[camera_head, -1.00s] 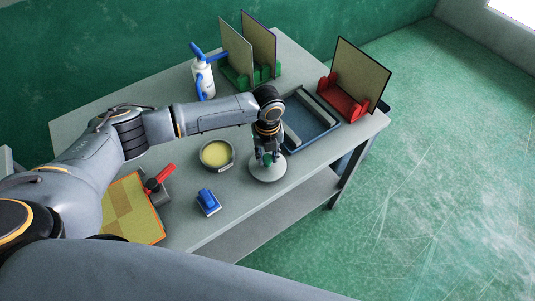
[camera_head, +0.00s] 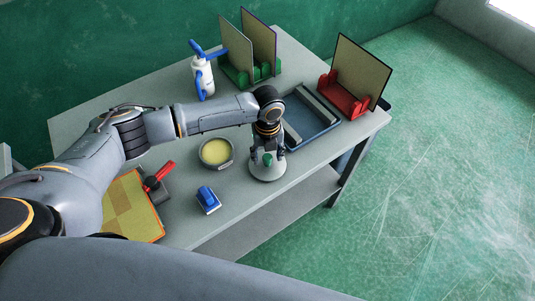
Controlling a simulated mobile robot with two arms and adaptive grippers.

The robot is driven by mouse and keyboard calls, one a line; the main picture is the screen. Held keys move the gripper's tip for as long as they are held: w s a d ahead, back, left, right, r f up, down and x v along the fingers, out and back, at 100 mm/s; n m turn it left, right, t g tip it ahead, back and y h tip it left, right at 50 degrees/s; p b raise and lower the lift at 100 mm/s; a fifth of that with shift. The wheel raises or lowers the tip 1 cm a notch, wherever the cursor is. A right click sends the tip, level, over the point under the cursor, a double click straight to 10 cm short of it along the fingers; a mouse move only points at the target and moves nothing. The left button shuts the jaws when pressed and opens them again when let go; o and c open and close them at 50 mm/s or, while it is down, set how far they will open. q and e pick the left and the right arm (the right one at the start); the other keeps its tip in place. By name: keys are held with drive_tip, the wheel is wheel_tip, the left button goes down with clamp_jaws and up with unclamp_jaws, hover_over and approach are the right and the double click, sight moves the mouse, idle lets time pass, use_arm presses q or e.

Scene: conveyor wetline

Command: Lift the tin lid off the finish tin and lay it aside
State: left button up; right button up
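The finish tin (camera_head: 217,153) stands uncovered on the table, with pale yellow finish showing inside its grey rim. The round grey tin lid (camera_head: 266,174) lies to the right of the tin, near the table's front edge, with its green knob (camera_head: 267,159) up. My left gripper (camera_head: 267,156) points down just above the lid. Its dark fingers are spread to either side of the knob, apart from it as far as I can see. My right gripper is not in view.
A blue tray (camera_head: 312,120) lies just behind the lid. Green (camera_head: 240,78) and red racks (camera_head: 343,100) hold upright panels. A spray bottle (camera_head: 203,78), a blue block-like tool (camera_head: 208,200), a red-handled brush (camera_head: 158,178) and a checkered panel (camera_head: 130,208) are also on the table.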

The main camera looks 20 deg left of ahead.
use_arm(q)
wheel_tip(320, 180, up, 12)
idle(0.6)
idle(0.4)
